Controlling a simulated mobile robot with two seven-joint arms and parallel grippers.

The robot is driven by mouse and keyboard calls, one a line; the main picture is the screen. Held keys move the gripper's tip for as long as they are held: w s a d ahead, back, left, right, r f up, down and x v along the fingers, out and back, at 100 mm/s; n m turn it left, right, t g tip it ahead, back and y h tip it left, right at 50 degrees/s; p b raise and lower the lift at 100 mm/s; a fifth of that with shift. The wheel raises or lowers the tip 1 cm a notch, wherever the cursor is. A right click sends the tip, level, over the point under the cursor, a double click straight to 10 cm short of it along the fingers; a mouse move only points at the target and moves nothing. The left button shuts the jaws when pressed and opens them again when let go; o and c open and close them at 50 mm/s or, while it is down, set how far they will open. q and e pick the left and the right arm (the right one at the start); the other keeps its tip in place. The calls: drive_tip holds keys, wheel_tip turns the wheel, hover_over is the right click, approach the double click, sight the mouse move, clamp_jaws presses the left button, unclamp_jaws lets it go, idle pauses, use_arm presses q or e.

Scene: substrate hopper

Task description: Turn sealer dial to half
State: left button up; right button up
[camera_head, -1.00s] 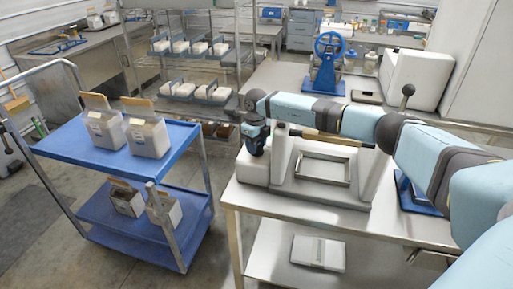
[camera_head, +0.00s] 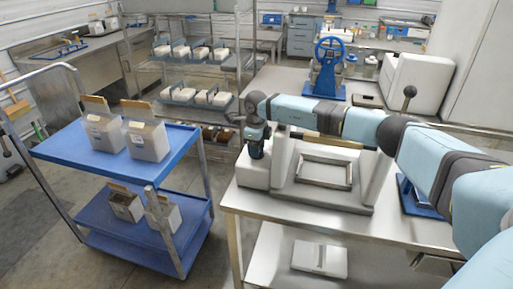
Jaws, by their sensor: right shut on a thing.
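The sealer (camera_head: 325,188) stands on the steel table, a pale grey machine with an open rectangular frame in its middle. A white box (camera_head: 252,174) forms its left end. My right arm reaches across above the sealer from the right. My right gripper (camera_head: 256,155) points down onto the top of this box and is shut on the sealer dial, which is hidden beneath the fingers. The dial's setting cannot be read. My left gripper is not in view.
A blue cart (camera_head: 75,149) with several open bags stands at the left. A blue hand-wheel machine (camera_head: 328,68) stands behind. A flat white item (camera_head: 319,258) lies on the table's lower shelf.

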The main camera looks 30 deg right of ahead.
drive_tip(key=o, duration=0.9)
wheel_tip(320, 180, up, 14)
drive_tip(key=shift+f+b, duration=0.1)
drive_tip(key=shift+b, duration=0.45)
